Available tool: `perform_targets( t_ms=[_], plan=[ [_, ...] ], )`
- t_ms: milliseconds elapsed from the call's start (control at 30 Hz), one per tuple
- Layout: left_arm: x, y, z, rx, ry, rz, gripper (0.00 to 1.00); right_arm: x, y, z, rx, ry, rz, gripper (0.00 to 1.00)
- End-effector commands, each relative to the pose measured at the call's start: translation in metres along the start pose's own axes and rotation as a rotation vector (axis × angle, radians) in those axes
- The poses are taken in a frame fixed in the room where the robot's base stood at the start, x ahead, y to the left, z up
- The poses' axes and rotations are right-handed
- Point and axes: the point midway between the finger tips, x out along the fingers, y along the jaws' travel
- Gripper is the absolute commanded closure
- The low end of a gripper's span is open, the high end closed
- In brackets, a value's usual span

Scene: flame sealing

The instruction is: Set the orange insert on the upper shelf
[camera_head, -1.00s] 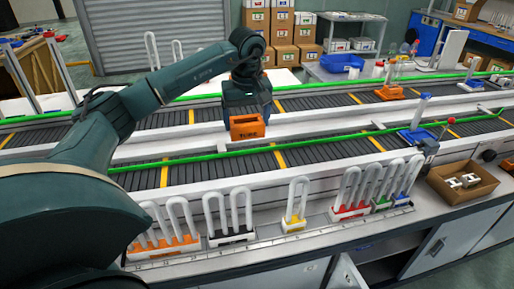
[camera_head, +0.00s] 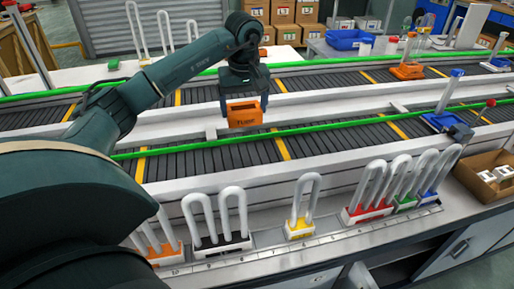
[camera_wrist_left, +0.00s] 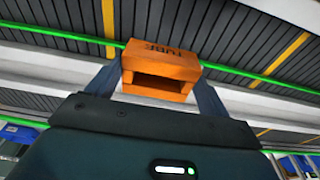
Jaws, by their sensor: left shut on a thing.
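The orange insert (camera_head: 244,112) is a small open box with dark lettering on one face. My left gripper (camera_head: 243,97) is shut on it and holds it over the white strip between the two conveyors. In the left wrist view the insert (camera_wrist_left: 160,88) sits between the two fingers, its hollow side facing the camera. I cannot tell whether it touches anything below. Which surface is the upper shelf is not clear. My right gripper is not in view.
A front ledge (camera_head: 330,226) carries coloured holders with white U-shaped tubes, including a yellow one (camera_head: 299,228). Another orange holder (camera_head: 406,71) stands on the far conveyor. A blue holder (camera_head: 440,122) is at right, near a cardboard box (camera_head: 484,190). Green rails (camera_head: 320,124) edge the conveyors.

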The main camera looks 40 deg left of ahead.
Motion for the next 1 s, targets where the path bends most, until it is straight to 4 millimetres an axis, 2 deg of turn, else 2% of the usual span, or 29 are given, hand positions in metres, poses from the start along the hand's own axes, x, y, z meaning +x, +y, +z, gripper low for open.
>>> perform_targets(
  t_ms=[133, 400, 633, 800, 1000],
  plan=[
    [0.003, -0.005, 0.004, -0.003, -0.001, -0.002, 0.48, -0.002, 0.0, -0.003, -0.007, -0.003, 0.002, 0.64],
    [0.05, -0.008, 0.011, -0.005, -0.001, -0.004, 0.48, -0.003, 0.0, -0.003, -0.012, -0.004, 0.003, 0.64],
    [0.068, -0.007, 0.013, -0.004, 0.0, -0.002, 0.48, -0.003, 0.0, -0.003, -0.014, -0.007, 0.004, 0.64],
    [0.092, -0.007, 0.017, -0.006, -0.001, -0.003, 0.48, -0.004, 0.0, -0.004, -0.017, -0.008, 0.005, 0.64],
    [0.098, -0.007, 0.017, -0.006, 0.002, 0.001, 0.48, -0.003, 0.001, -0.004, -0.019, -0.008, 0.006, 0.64]
  ],
)
